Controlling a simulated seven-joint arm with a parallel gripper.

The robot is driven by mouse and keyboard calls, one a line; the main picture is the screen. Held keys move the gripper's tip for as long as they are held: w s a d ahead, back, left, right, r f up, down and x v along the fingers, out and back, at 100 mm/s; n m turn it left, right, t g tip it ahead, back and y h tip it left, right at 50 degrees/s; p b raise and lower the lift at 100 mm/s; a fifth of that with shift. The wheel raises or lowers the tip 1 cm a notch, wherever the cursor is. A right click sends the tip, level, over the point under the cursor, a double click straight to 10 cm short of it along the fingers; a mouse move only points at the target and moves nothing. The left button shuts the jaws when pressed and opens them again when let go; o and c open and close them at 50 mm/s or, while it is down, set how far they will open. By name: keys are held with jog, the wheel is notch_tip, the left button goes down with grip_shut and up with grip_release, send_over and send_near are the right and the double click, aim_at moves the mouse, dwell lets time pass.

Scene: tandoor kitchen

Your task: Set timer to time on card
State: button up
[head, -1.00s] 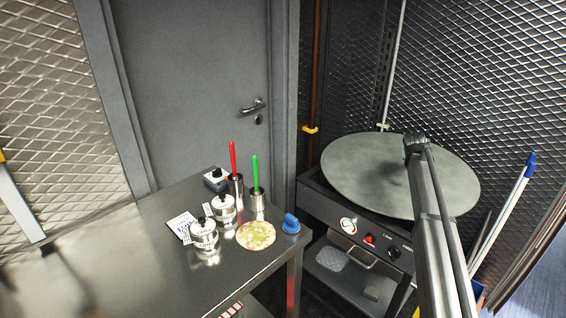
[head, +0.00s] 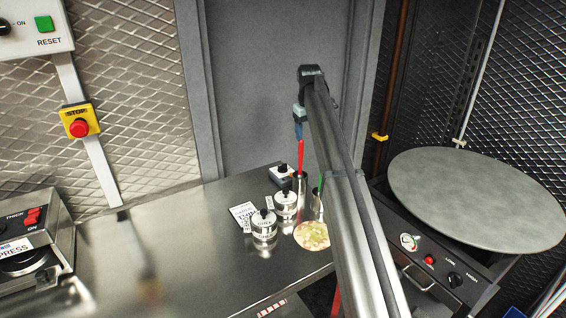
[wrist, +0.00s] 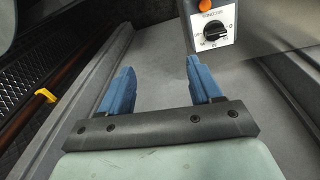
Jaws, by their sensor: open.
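The timer is a small box (head: 283,175) with a black knob, at the back of the steel table in the head view. In the wrist view a dial (wrist: 213,33) with a black knob, a white numbered face and an orange light shows at the top right; it appears to be the timer. The white printed card (head: 243,212) lies on the table left of the canisters; its time is too small to read. My gripper (head: 298,130) hangs above the table's back edge. In the wrist view its blue fingers (wrist: 160,82) are apart and empty, left of and below the dial.
Two steel canisters (head: 264,226), red- and green-handled tools in holders and a flatbread (head: 312,236) stand or lie near the timer. A round griddle (head: 478,198) is at right. A press (head: 30,255) is at left. The table's middle is clear.

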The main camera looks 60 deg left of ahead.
notch_tip(320, 180, up, 2)
jog(key=r+n+g, duration=0.1)
jog(key=n, duration=0.1)
send_over(283, 165)
jog(key=shift+h, duration=0.4)
notch_tip(283, 165, down, 14)
jog(key=shift+f, duration=0.1)
jog(key=shift+c, duration=0.4)
jog(key=c, duration=1)
jog(key=shift+o, duration=0.2)
